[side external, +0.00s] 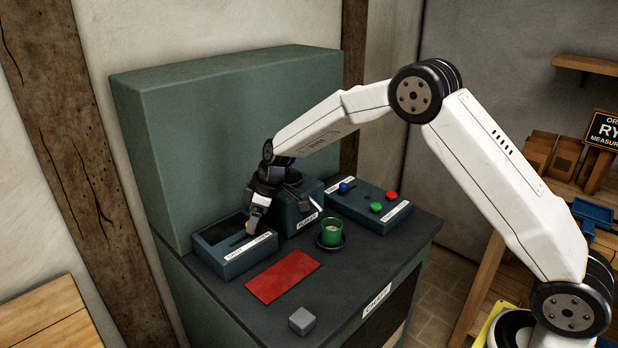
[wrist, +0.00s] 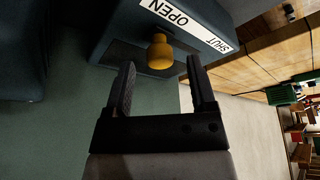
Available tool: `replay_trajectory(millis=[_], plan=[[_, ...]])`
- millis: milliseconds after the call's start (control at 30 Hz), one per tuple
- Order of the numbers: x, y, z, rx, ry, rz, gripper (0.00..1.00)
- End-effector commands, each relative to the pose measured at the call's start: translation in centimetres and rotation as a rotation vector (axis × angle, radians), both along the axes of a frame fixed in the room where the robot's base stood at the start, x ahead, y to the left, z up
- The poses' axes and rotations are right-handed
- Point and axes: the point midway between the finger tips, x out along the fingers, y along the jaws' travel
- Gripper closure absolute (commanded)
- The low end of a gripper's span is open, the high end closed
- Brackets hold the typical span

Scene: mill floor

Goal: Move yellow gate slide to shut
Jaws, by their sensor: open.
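The yellow gate slide knob (wrist: 160,52) stands on the dark blue slide box (wrist: 115,25), near the OPEN end of its white label (wrist: 190,22). SHUT is at the label's other end. My gripper (wrist: 160,66) is open, with one finger on each side of the knob and gaps visible between. In the side external view, my gripper (side external: 257,217) reaches down to the slide box (side external: 232,265), near the label's right end. The knob there is mostly hidden by the fingers.
A red mat (side external: 283,276) and a grey block (side external: 302,320) lie in front. A green cabinet wall (side external: 220,130) rises behind.

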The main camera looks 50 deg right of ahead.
Motion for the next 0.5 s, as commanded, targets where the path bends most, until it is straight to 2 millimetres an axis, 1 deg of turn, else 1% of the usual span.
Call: replay_trajectory(millis=[167,467,500], plan=[[0.28,0.31,-0.92,0.000,0.000,0.001,0.28],[0.33,0.35,-1.06,0.000,-0.002,0.001,0.28],[0.33,0.35,-1.06,0.000,-0.002,0.001,0.31]])
